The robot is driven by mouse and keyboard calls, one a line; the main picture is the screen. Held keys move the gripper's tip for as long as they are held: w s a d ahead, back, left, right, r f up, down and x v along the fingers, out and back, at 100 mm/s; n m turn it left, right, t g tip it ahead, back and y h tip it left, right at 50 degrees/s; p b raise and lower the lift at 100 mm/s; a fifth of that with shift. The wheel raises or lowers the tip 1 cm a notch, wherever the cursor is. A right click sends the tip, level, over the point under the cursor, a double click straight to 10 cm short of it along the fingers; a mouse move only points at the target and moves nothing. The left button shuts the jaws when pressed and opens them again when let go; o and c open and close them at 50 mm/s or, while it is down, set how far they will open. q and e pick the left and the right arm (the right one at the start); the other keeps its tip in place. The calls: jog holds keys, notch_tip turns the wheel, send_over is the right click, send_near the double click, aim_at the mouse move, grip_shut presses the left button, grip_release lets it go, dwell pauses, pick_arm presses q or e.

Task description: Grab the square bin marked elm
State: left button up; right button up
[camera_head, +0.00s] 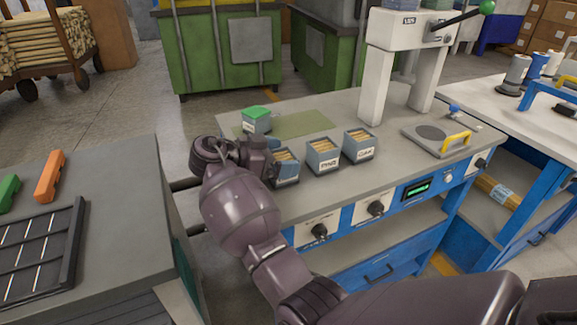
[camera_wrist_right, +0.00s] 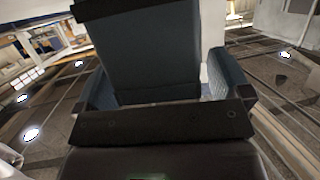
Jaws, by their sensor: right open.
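Three small blue-grey square bins with wooden pieces stand in a row on the grey workbench (camera_head: 400,165): a left bin (camera_head: 287,181), a middle bin (camera_head: 323,160) and a right bin (camera_head: 359,147). Each has a white front label, too small for me to read surely, so I cannot tell which is elm. My right gripper (camera_head: 277,158) is open at the left bin and hides part of it. I cannot tell whether they touch. In the right wrist view, blue-grey panels (camera_wrist_right: 150,50) fill the middle; I cannot tell what they belong to. My left gripper is not in view.
A white press (camera_head: 375,85) and a grey plate with a yellow handle (camera_head: 433,138) stand to the right. A grey table with a black rack (camera_head: 40,252) is at left.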

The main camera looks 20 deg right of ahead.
jog(key=shift+d, duration=0.25)
jog(key=shift+a, duration=0.1)
jog(key=shift+c, duration=0.4)
jog(key=c, duration=1)
